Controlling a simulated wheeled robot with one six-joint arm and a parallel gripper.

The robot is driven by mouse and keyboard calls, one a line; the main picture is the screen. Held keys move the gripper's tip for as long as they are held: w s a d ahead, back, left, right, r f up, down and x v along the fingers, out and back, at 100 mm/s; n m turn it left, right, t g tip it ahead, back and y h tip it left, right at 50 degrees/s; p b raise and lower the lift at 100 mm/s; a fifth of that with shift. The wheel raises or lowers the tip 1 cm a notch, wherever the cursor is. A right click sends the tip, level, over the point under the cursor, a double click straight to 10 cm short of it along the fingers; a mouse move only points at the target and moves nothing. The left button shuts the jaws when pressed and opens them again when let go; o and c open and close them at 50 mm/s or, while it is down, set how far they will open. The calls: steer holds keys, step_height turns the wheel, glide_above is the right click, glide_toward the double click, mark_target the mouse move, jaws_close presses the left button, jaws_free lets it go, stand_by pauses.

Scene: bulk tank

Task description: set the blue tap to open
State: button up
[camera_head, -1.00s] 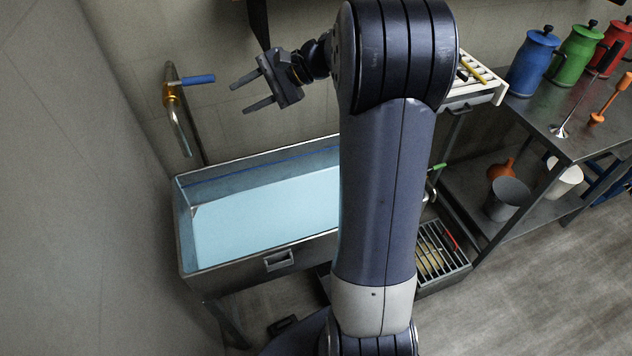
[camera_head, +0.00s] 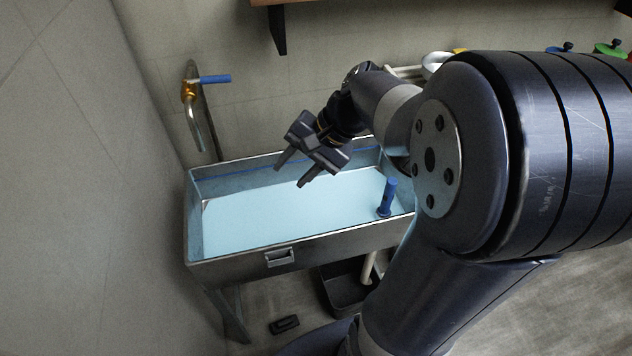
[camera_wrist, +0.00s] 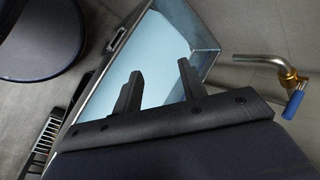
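The tap is on the back wall, left of and above the tank. It has a brass body (camera_head: 189,91), a grey spout (camera_head: 197,132) pointing down, and a blue lever handle (camera_head: 215,79) sticking out sideways to the right. In the wrist view the blue handle (camera_wrist: 293,105) is at the right edge, beside the spout (camera_wrist: 255,59). My gripper (camera_head: 291,175) is open and empty above the tank, right of and lower than the tap, fingers pointing down-left. It touches nothing that I can see. In the wrist view both fingers (camera_wrist: 159,72) are apart.
The metal tank (camera_head: 240,257) holds pale blue liquid; a blue upright cylinder (camera_head: 387,197) stands at its right end. A shelf bracket (camera_head: 278,30) hangs from the wall above. A dark bin (camera_head: 345,287) is below the tank. The wall between tap and gripper is clear.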

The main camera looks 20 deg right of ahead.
steer(key=shift+s+d+f+n+h, duration=0.1)
steer(key=shift+s+d+f+h, duration=0.05)
steer(key=shift+s, duration=0.4)
steer(key=shift+s+d+f+n+h, duration=0.1)
steer(key=shift+s+f, duration=0.05)
steer(key=shift+s, duration=0.4)
steer(key=shift+s+d+f+n+h, duration=0.1)
steer(key=shift+s+d+f+h, duration=0.05)
steer(key=shift+s, duration=0.4)
steer(key=shift+c, duration=0.4)
